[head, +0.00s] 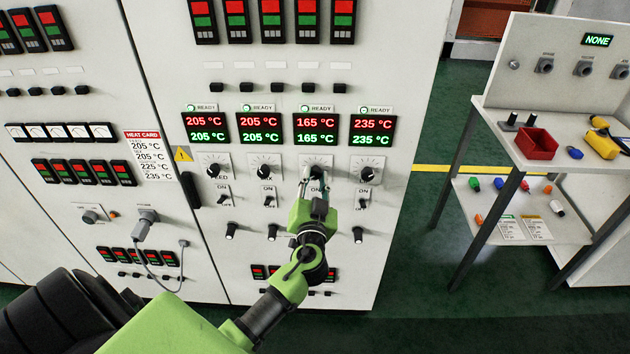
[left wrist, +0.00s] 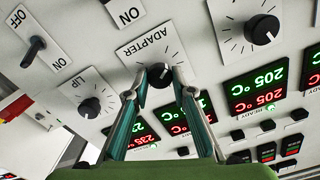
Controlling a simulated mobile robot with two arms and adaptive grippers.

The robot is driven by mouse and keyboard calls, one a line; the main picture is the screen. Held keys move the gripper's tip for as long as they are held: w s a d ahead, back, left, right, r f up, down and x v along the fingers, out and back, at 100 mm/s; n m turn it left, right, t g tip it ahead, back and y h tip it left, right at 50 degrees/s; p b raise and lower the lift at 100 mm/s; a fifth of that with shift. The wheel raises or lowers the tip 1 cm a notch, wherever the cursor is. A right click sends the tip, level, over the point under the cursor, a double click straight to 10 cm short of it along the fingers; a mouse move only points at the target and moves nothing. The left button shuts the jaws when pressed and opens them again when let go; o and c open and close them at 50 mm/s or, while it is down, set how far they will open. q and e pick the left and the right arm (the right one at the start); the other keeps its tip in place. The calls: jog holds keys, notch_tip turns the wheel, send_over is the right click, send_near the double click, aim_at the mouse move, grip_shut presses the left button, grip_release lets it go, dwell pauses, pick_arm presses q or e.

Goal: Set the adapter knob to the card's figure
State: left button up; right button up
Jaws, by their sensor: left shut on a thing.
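The adapter knob (left wrist: 160,75) is a black dial on a plate marked ADAPTER, upside down in the left wrist view. In the head view its plate (head: 316,161) is third in the row of dials. My left gripper (head: 315,184) is shut on the knob, one finger on each side; it also shows in the left wrist view (left wrist: 159,84). The display above the knob (head: 316,129) reads 165 °C in red and in green. The heat card (head: 149,155) hangs left of the dials; its small third line seems to read 225 °C. My right gripper is out of view.
Neighbouring dials are close by: one (head: 264,166) to the left and the lip knob (head: 367,174) to the right. Switches and black knobs sit below. A workbench (head: 545,148) with a red bin (head: 536,144) stands at right, across open green floor.

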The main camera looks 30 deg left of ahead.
pick_arm(q)
jog(key=m, duration=0.2)
jog(key=shift+m+b, duration=0.3)
jog(key=shift+m, duration=0.1)
jog(key=m, duration=0.3)
jog(key=shift+m, duration=0.3)
jog(key=m, duration=0.3)
jog(key=shift+m, duration=0.3)
jog(key=m+p, duration=0.1)
jog(key=m, duration=0.3)
jog(key=shift+m, duration=0.3)
jog(key=m+p, duration=0.2)
jog(key=m, duration=0.2)
jog(key=shift+m, duration=0.3)
jog(key=m+p, duration=0.2)
jog(key=m, duration=0.1)
jog(key=shift+m, duration=0.3)
jog(key=m+p, duration=0.2)
jog(key=m, duration=0.3)
jog(key=shift+p, duration=0.3)
jog(key=shift+f+m+p, duration=0.15)
jog(key=shift+m+p, duration=0.3)
jog(key=shift+m, duration=0.45)
